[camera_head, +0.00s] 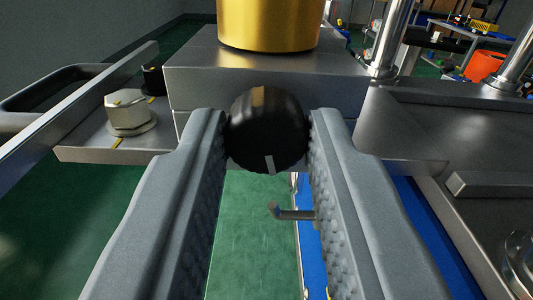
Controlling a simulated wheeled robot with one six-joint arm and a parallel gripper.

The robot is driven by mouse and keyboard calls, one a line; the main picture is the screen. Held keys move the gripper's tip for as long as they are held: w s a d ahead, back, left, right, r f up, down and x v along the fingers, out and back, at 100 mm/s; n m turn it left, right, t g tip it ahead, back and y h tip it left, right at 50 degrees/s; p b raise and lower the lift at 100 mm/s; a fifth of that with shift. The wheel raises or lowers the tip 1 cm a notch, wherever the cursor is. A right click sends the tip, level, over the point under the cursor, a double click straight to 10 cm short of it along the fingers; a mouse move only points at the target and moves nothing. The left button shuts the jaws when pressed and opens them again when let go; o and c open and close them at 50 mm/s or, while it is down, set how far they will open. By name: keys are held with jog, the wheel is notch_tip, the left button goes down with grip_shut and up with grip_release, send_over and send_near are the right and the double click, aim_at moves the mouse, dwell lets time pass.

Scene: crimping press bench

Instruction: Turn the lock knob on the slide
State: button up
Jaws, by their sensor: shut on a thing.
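The lock knob (266,125) is a round black knob with a short light mark near its lower edge, pointing down and slightly right. It sits on the front face of the grey metal slide block (265,82). My gripper (268,130) has its two grey textured fingers on either side of the knob, shut on it at its left and right edges. The knob's outer left and right edges are partly hidden by the fingertips.
A gold cylinder (268,22) stands on top of the block. A bracket (110,140) with a hex bolt (129,112) sits to the left. A small hooked pin (292,213) shows below the knob. Metal posts (388,38) and a dark plate (440,125) lie to the right.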

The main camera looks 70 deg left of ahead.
jog(key=shift+m, duration=1.3)
jog(key=o, duration=1)
jog(key=shift+d, duration=0.1)
jog(key=v, duration=1.7)
jog(key=shift+d, duration=0.1)
